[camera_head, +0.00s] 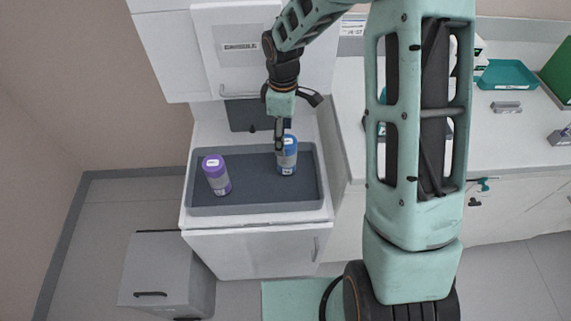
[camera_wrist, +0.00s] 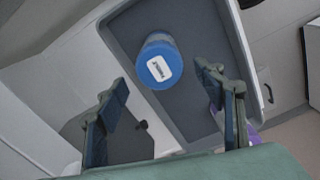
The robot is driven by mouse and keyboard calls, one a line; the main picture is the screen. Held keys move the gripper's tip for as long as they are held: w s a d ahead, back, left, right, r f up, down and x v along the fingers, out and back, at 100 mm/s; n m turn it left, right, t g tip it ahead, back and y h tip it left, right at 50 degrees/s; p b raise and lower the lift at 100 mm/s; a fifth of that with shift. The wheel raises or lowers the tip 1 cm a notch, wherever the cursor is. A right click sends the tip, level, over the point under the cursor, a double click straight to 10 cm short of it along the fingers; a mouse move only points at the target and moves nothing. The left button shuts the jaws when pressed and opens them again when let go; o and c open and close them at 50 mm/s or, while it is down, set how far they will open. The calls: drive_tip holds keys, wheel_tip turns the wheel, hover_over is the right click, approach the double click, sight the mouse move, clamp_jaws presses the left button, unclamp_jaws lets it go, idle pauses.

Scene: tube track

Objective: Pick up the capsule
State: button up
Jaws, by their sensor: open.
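A blue capsule (camera_head: 288,160) with a grey band and a white label on its lid stands upright in the dark grey tray (camera_head: 245,206). A purple capsule (camera_head: 216,175) stands upright in the same tray, to its left. My gripper (camera_head: 279,147) points down just at the blue capsule's left and partly overlaps it. In the wrist view, the blue capsule's lid (camera_wrist: 158,66) shows beyond my open fingers, in the gap between them, with nothing held. A little of the purple capsule (camera_wrist: 250,133) shows behind the right finger there.
The tray is recessed in a white cabinet (camera_head: 258,252), under a white overhead unit (camera_head: 237,47). A counter (camera_head: 500,140) with a teal tray (camera_head: 507,74) is at the right. A grey bin (camera_head: 165,270) stands on the floor at the left. The tray's front middle is clear.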

sight(284, 172)
wheel_tip(284, 172, down, 5)
drive_tip(key=shift+d+r, duration=0.1)
drive_tip(key=shift+r, duration=0.1)
drive_tip(key=f, duration=0.4)
drive_tip(key=shift+s+d+p, duration=0.2)
drive_tip(key=shift+d+p, duration=0.1)
drive_tip(key=shift+p, duration=0.05)
drive_tip(key=shift+f, duration=0.6)
drive_tip(key=shift+c, duration=0.4)
drive_tip(key=c, duration=1.3)
